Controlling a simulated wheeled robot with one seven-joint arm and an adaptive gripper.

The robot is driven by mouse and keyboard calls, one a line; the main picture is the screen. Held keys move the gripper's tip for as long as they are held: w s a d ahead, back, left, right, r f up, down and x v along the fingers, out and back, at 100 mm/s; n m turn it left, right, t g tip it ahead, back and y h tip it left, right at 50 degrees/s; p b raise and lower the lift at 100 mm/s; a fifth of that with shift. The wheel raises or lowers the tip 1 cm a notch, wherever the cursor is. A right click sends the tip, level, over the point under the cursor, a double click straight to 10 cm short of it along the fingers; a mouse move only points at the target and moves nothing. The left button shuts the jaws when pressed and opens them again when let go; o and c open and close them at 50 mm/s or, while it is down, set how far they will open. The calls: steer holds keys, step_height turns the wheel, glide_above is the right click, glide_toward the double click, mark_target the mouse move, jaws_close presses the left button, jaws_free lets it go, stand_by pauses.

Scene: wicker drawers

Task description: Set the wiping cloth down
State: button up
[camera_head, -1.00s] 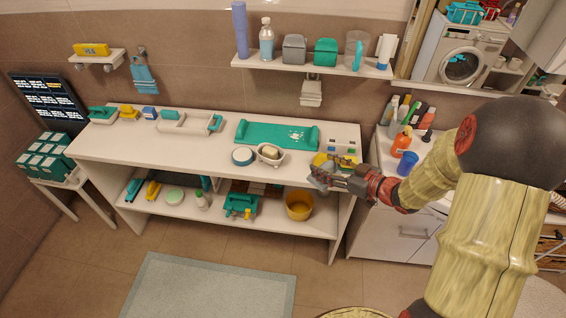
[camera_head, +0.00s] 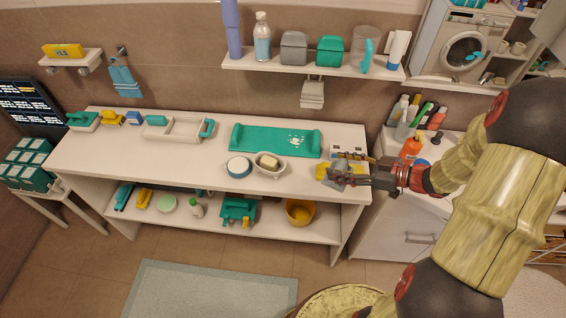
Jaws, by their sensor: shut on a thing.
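My gripper (camera_head: 349,180) is at the right end of the white table (camera_head: 130,165), over or just above its front right corner. It is shut on a small grey, crumpled-looking thing (camera_head: 337,183), which appears to be the wiping cloth. The fingers hide part of it, and I cannot tell whether it touches the tabletop. A yellow item (camera_head: 321,171) lies just behind and left of the gripper, partly covered.
A white dish with a soap bar (camera_head: 269,162) and a round blue-rimmed tub (camera_head: 239,167) stand left of the gripper. A teal tray (camera_head: 262,140) lies behind them. An orange bottle (camera_head: 411,149) stands on the right-hand cabinet. The table's front left is clear.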

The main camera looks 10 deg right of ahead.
steer(key=w+a+f+b, duration=0.4)
steer(key=w+a+f, duration=0.5)
steer(key=shift+w+a+f+b, duration=0.3)
steer(key=shift+f+b, duration=0.05)
steer(key=shift+b, duration=0.05)
step_height(320, 180, down, 3)
steer(key=shift+w+a+f+b, duration=0.1)
steer(key=shift+f+b, duration=0.05)
steer(key=shift+b, duration=0.65)
steer(key=o, duration=1)
steer(key=shift+c, duration=0.2)
steer(key=shift+o, duration=0.4)
